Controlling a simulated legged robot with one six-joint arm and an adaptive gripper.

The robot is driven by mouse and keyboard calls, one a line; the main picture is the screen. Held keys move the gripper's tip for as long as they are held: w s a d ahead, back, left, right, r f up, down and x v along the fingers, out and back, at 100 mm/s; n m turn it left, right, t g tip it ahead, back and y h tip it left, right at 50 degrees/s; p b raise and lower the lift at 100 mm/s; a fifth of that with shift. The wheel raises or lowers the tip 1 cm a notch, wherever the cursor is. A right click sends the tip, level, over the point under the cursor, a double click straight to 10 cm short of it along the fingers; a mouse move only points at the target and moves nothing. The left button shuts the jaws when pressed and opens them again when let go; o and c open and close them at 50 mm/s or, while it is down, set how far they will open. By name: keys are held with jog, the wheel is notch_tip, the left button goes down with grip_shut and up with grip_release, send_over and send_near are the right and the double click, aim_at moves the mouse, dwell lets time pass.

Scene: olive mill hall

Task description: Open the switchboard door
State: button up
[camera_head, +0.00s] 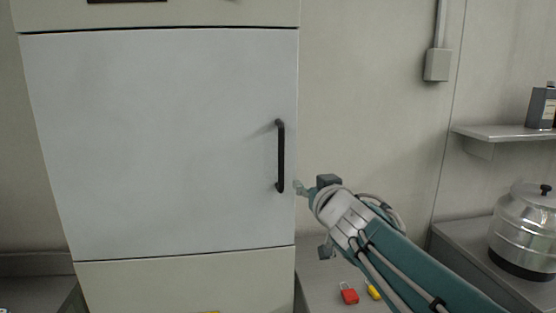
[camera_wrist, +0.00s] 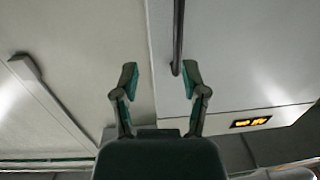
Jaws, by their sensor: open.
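The switchboard door (camera_head: 160,140) is a pale grey panel, closed flush in its cabinet. A black vertical bar handle (camera_head: 281,156) sits near its right edge. My gripper (camera_head: 303,188) is to the right of the handle's lower end, by the door's right edge; its fingers are partly hidden by the wrist in the head view. In the wrist view my gripper (camera_wrist: 158,82) is open and empty. There the handle (camera_wrist: 178,35) ends just ahead of the fingertips, nearer the right finger, and is not between the pads.
A bench under my arm holds a red padlock (camera_head: 349,294) and a yellow item (camera_head: 373,291). At the right are a metal pot (camera_head: 524,230) and a wall shelf (camera_head: 505,132) with a dark container (camera_head: 541,107). A yellow label (camera_wrist: 250,122) shows on the cabinet.

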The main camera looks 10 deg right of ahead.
aim_at(282, 160)
jog(key=w+a, duration=0.1)
jog(key=w, duration=0.3)
jog(key=w+a+r+y, duration=0.1)
jog(key=w, duration=0.3)
jog(key=w+a+n+y, duration=0.1)
jog(key=w, duration=0.3)
jog(key=shift+w+a+r+t, duration=0.15)
jog(key=shift+w+r+t, duration=0.05)
jog(key=shift+w+t, duration=0.1)
jog(key=shift+c, duration=0.4)
jog(key=shift+s, duration=0.1)
grip_shut()
